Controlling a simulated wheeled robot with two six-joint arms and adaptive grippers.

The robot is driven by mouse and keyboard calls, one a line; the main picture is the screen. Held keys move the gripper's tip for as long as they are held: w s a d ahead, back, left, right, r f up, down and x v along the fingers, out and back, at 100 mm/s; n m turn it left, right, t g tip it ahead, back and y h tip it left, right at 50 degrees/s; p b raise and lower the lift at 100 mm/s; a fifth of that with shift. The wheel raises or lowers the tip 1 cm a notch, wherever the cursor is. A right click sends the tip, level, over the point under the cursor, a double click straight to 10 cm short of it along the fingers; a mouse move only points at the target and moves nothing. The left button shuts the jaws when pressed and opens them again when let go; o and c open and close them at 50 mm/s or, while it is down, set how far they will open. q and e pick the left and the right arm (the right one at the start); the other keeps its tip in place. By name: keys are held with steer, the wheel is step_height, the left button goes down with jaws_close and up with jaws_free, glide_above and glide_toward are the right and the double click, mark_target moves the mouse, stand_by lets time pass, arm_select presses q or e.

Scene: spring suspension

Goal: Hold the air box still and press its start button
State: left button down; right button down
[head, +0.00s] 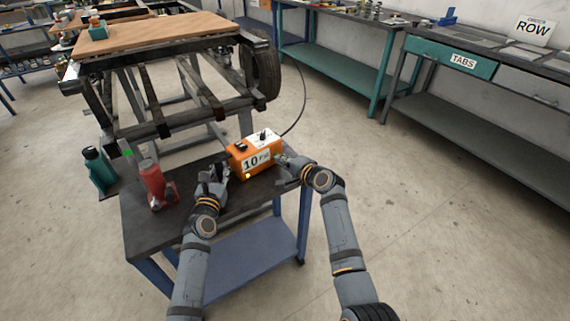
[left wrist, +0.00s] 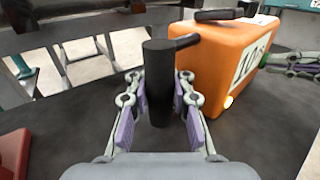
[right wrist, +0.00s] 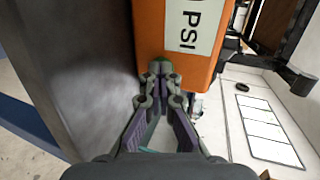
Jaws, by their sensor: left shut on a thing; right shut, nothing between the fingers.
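The orange air box (head: 240,163), with a "10 PSI" label, sits on the dark top of a small blue-legged table. My left gripper (left wrist: 158,100) is shut on a black upright handle (left wrist: 157,65) at the box's left end; an arm at the handle's top reaches toward the box. My right gripper (right wrist: 160,72) is shut and empty, its tips at the box's lower right, touching or very close. A small green spot, perhaps the start button (left wrist: 264,60), shows by the right fingertips in the left wrist view. A yellow light (left wrist: 228,102) glows low on the box's front.
A red bottle jack (head: 152,182) stands on the table left of my left gripper. A vehicle frame (head: 165,100) with a wooden board stands behind. A black hose (head: 301,100) runs behind the box. Workbenches line the right; the floor between is clear.

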steer(key=shift+w+a, duration=0.2)
steer(key=shift+w, duration=0.1)
stand_by(0.4)
steer(key=shift+s+d, duration=0.15)
steer(key=shift+s, duration=0.1)
steer(key=f+v, duration=0.1)
steer(key=v, duration=1.2)
steer(key=shift+s+d, duration=0.2)
steer(key=shift+d, duration=0.05)
steer(key=shift+r, duration=0.1)
arm_select(q)
steer(key=c, duration=1.1)
jaws_free()
steer(key=shift+s, duration=0.1)
